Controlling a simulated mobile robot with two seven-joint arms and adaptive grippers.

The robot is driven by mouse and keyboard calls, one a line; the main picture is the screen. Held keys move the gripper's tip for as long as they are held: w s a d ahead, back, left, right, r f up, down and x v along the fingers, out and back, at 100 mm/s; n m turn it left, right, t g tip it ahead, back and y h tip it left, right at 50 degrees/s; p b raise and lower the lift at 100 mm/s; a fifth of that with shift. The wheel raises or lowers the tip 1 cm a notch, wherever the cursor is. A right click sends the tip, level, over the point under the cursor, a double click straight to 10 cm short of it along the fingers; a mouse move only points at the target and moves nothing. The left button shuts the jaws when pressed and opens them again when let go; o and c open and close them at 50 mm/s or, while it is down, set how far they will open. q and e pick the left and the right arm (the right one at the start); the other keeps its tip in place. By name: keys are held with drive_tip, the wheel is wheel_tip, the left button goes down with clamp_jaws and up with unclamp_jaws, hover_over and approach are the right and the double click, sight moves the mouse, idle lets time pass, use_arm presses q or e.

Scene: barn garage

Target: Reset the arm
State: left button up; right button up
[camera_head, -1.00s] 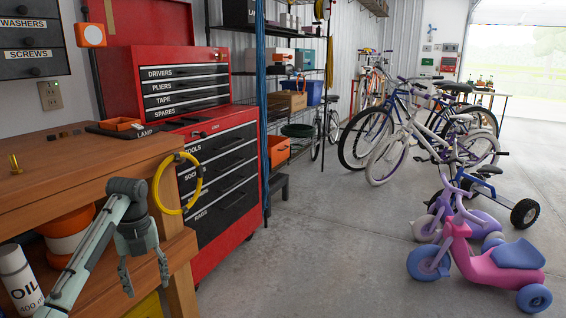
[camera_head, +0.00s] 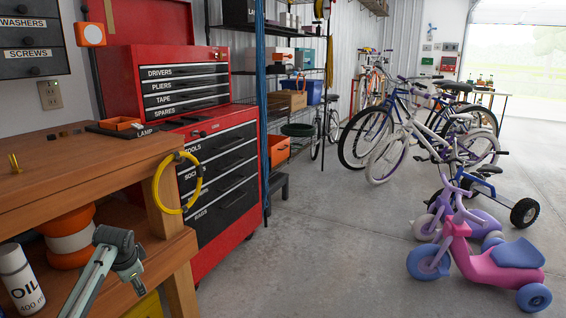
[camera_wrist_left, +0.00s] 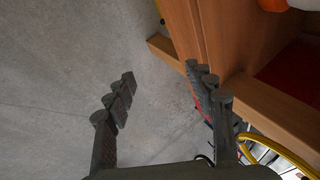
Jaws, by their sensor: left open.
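My left gripper (camera_head: 138,283) is at the lower left of the head view, in front of the workbench's lower shelf, pointing down. In the left wrist view its two fingers (camera_wrist_left: 161,97) are spread apart with nothing between them. Bare concrete floor shows between and beyond the fingers. My right gripper is in neither view.
The wooden workbench (camera_head: 60,178) stands at the left; its wood also shows close to one finger in the wrist view (camera_wrist_left: 235,55). A yellow ring (camera_head: 157,185) hangs at its corner. An oil bottle (camera_head: 22,280) and orange-white container (camera_head: 70,238) sit nearby.

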use_arm(q)
drive_tip(key=w+a+r+n+t+y, duration=0.1)
drive_tip(key=w+a+r+n+t, duration=0.2)
drive_tip(key=n, duration=0.5)
drive_tip(key=s+d+f+m+g+h, duration=0.1)
drive_tip(key=s+d+f, duration=0.4)
drive_tip(key=s+f, duration=0.35)
drive_tip(key=s+d+f+g, duration=0.2)
drive_tip(key=s+d+f, duration=0.2)
drive_tip(key=s+f, duration=0.45)
drive_tip(key=s+d+f, duration=0.2)
drive_tip(key=s, duration=0.5)
drive_tip(key=s+d+f+g+h, duration=0.1)
drive_tip(key=s+d+f, duration=0.1)
drive_tip(key=s, duration=0.6)
drive_tip(key=s+d+f+g, duration=0.1)
drive_tip(key=s+d+f, duration=0.1)
drive_tip(key=s, duration=0.6)
drive_tip(key=shift+d+f+h, duration=0.15)
drive_tip(key=shift+f+h, duration=0.15)
drive_tip(key=shift+f, duration=0.45)
